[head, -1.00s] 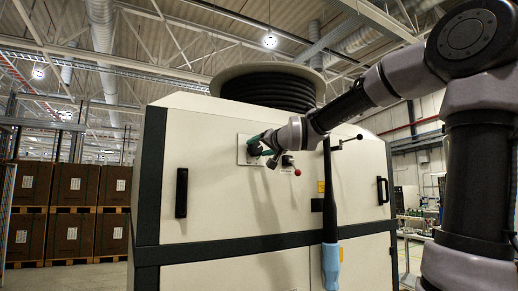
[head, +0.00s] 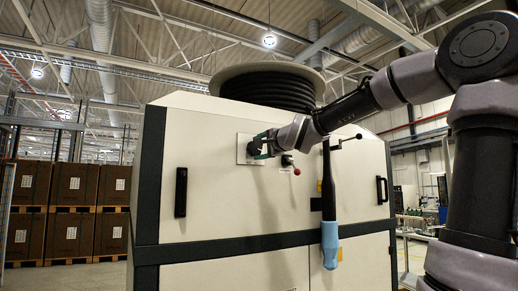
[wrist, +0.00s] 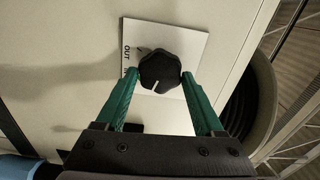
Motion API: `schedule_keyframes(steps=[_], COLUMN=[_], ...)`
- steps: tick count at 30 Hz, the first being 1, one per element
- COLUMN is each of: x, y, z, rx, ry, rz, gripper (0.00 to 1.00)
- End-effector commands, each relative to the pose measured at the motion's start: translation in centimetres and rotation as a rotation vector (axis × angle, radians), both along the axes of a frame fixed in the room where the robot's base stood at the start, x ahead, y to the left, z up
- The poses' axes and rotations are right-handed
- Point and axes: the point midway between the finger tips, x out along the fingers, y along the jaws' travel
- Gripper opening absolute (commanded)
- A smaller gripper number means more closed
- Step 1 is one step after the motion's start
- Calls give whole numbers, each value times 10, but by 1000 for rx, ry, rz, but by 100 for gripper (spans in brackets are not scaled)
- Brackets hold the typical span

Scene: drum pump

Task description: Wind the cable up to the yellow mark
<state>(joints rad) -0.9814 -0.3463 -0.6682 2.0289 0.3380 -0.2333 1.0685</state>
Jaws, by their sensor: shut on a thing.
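Thick black cable (head: 268,92) lies in coils on a pale drum (head: 222,82) on top of the cabinet. A black length hangs down the cabinet front (head: 328,190) and ends in a light-blue piece (head: 329,240). My gripper (head: 258,146) is at a control plate (head: 243,154) on the cabinet front. In the wrist view, the green fingers of my gripper (wrist: 160,78) are shut on a black lobed knob (wrist: 160,65) with a white pointer line. The plate (wrist: 190,50) beside it reads OUT, with further lettering partly hidden. I see no yellow mark on the cable.
Stacked brown boxes (head: 70,185) stand at the left.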

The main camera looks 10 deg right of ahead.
Motion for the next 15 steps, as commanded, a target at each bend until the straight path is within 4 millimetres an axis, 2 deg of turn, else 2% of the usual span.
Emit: schedule_keyframes(steps=[6, 15], x=[0, 0], y=[1, 1], z=[-4, -4], rx=[187, 378], ry=[63, 119], rz=[4, 1], gripper=[14, 14])
